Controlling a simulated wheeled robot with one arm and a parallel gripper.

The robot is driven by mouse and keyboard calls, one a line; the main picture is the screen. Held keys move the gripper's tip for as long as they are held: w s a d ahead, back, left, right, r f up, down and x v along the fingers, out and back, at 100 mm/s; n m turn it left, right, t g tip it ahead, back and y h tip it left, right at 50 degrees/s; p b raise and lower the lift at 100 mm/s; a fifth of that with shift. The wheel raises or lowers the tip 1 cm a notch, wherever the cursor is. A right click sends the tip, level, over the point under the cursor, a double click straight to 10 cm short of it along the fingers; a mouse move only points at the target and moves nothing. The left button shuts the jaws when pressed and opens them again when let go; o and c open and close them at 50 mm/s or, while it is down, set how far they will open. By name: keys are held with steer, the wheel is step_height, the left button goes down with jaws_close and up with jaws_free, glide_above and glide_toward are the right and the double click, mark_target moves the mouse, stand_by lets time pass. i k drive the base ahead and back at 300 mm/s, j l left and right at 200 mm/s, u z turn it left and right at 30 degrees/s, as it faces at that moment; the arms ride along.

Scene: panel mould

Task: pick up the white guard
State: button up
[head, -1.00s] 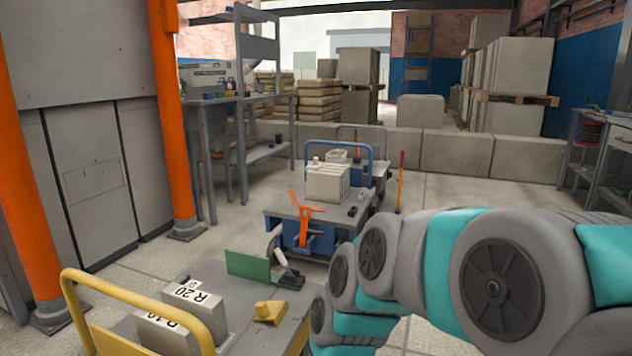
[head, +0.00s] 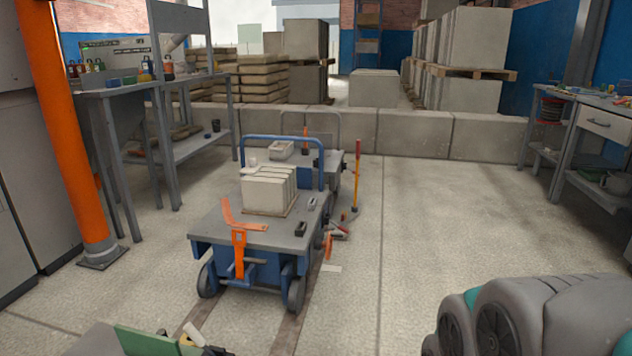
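I cannot make out with certainty a white guard in the head view. A small whitish piece (head: 193,334) shows at the bottom edge beside a green panel (head: 145,341), partly cut off by the frame. An orange bracket-shaped part (head: 239,240) hangs over the front of the blue cart (head: 212,226). A stack of pale slabs (head: 268,192) stands upright on that cart. My gripper is out of view; only links of my arm show at the lower right.
A second cart with a pale box (head: 282,150) stands behind the first. Workbenches line the left (head: 112,90) and right (head: 585,95). An orange post (head: 66,130) stands at left. A low block wall (head: 410,133) closes the back.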

mark_target(251, 169)
steer(key=i+u, duration=0.1)
steer(key=i, duration=0.55)
steer(key=i+l, duration=0.2)
steer(key=i, duration=0.45)
steer(key=i+l+u, duration=0.15)
steer(key=i, duration=0.5)
steer(key=i+l+u, duration=0.15)
steer(key=i+u, duration=0.25)
steer(key=i+l+u, duration=0.25)
steer(key=i+u, duration=0.2)
steer(key=i+l+u, duration=0.25)
steer(key=l+u, duration=0.15)
